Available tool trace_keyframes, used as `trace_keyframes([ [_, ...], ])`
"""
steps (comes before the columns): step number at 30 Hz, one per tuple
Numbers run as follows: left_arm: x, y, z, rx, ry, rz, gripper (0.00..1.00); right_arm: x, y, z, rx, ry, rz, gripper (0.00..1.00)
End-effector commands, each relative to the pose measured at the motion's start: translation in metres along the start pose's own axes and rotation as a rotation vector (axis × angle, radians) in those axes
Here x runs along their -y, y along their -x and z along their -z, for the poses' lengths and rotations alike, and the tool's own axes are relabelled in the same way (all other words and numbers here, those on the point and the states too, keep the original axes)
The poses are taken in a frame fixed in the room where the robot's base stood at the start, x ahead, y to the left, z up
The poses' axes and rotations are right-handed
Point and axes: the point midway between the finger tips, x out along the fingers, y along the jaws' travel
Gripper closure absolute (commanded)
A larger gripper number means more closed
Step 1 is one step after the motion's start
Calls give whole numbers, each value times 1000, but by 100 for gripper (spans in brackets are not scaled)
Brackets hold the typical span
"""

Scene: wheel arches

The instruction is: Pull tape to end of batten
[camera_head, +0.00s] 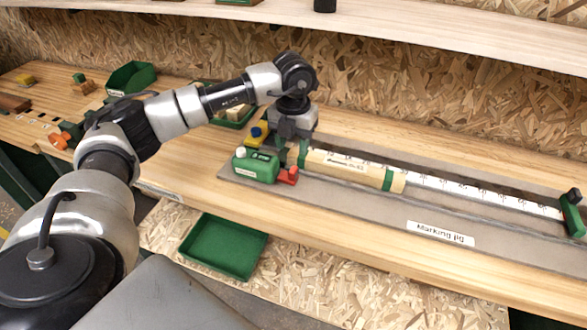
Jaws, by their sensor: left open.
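A pale wooden batten (345,168) with green bands lies along the marking jig (510,250). A green case (256,167), which looks like the tape, sits at the jig's left end with a red piece (288,175) beside it. A white strip with printed marks (470,190) runs from the batten's right end to a green end stop (573,213) on the right. My left gripper (293,150) points down over the batten's left end, just right of the green case. It is open; its fingertips are partly hidden, and I cannot tell whether they touch anything. My right gripper is out of view.
A green tray (224,247) sits below the bench's front edge. A green bin (131,77) and small blocks stand on the bench at the back left. A shelf (430,38) runs along the chipboard wall above. Bare bench lies in front of the jig.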

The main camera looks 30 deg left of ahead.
Motion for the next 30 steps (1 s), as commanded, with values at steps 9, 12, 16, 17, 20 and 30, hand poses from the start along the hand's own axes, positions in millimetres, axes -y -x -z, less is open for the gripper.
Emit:
trace_keyframes([
  [9,1,-60,1,-5,-2,2,55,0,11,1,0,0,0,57],
  [12,2,-74,1,-4,-4,3,55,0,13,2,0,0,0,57],
  [16,2,-85,1,-3,-4,4,55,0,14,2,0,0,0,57],
  [17,2,-87,1,-2,-4,4,55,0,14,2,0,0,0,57],
  [20,2,-89,1,-1,-4,4,55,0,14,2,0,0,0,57],
  [30,2,-89,1,-1,-4,5,75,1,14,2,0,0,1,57],
])
